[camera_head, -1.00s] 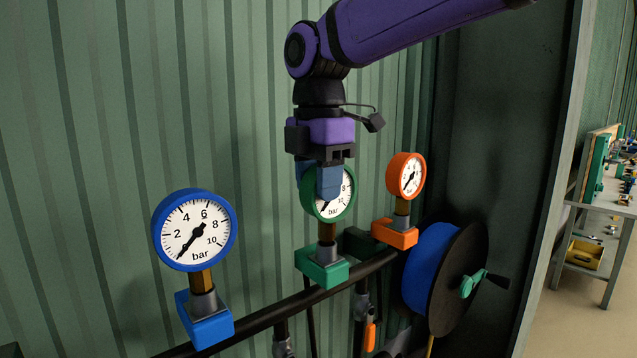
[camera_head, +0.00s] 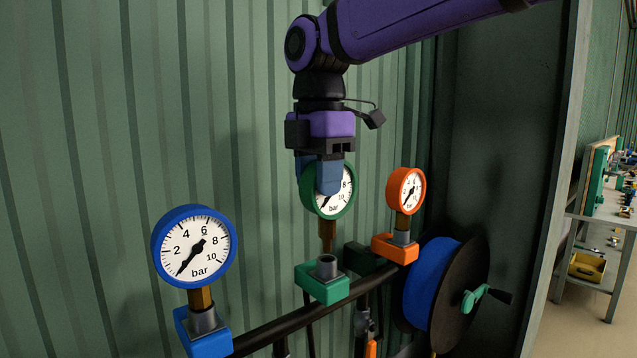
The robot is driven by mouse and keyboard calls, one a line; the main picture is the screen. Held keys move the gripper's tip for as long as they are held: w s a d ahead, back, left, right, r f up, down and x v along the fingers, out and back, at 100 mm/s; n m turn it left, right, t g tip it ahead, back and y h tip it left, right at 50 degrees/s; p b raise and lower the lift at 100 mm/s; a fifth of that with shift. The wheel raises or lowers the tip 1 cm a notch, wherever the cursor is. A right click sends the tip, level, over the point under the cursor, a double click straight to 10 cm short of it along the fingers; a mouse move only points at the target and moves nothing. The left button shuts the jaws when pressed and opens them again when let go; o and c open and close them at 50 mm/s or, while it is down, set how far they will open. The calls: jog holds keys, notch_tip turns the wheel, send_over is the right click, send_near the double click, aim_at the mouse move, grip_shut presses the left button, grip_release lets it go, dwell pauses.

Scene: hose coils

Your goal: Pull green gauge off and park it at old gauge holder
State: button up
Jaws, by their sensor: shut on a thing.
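The green gauge (camera_head: 341,200) has a green rim, a white dial and a brass stem (camera_head: 327,236). The stem's lower end is at or just above the grey socket of the green holder (camera_head: 323,284), whose dark opening shows. I cannot tell whether the stem tip is fully clear of it. No place marked as the old gauge holder can be made out; a dark green block (camera_head: 365,258) sits on the pipe behind.
A blue gauge (camera_head: 194,246) stands in a blue holder at left. An orange gauge (camera_head: 405,191) stands in an orange holder close at right. A black pipe (camera_head: 285,327) carries the holders. A blue hose reel (camera_head: 430,285) is at right. The ribbed wall is close behind.

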jog(key=shift+r, duration=0.1)
jog(key=shift+r, duration=3.05)
